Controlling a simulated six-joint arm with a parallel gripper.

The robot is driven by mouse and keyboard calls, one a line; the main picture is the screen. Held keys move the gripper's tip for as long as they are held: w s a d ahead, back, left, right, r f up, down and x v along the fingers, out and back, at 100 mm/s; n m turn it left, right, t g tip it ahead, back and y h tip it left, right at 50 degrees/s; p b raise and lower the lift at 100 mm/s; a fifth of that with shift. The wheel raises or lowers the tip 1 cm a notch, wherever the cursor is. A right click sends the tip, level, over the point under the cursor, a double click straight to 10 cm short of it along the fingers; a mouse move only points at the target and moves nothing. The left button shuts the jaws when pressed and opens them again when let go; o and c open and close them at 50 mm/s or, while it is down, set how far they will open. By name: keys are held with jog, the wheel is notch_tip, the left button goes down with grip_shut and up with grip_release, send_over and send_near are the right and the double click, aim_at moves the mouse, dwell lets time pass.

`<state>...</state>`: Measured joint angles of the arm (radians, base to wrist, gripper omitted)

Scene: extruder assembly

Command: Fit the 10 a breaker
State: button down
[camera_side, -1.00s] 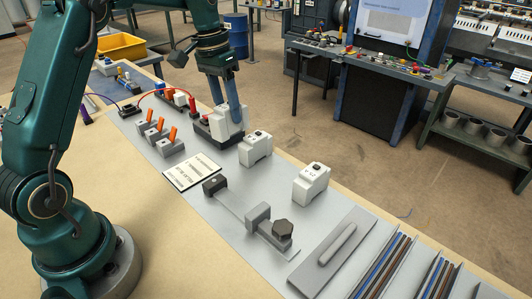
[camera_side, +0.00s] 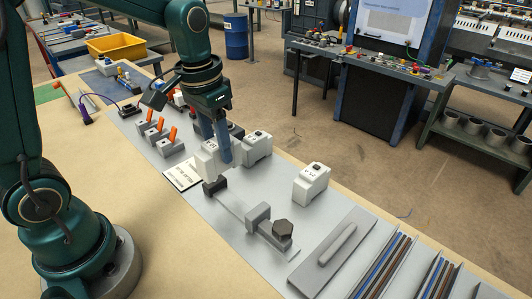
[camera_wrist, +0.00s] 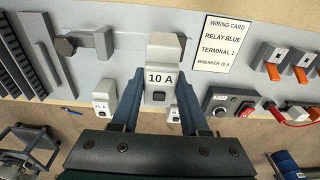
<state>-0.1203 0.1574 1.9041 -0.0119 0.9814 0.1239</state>
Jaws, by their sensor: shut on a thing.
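My gripper (camera_side: 222,160) is shut on a white breaker (camera_side: 204,163), whose face reads "10 A" in the wrist view (camera_wrist: 161,80). In the side view the breaker appears just above and behind the dark end block (camera_side: 215,186) of a grey rail (camera_side: 235,205). Whether they touch cannot be told. A sliding grey block (camera_side: 258,215) and a dark hex knob (camera_side: 283,229) are at the rail's other end. Two other white breakers stand on the grey plate, one (camera_side: 257,149) partly behind my gripper, the other (camera_side: 311,183) farther right.
A wiring card (camera_wrist: 226,43) reads relay blue, terminal 1, breaker 10 A. Terminals with orange levers (camera_side: 160,133) stand at left. A grey plate with a raised handle (camera_side: 335,245) and wire troughs (camera_side: 388,268) lie at front right.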

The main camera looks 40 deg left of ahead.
aim_at(221, 168)
jog(key=shift+f, duration=0.1)
jog(key=shift+f, duration=2.8)
jog(key=shift+f, duration=1)
jog(key=shift+c, duration=1.7)
grip_release()
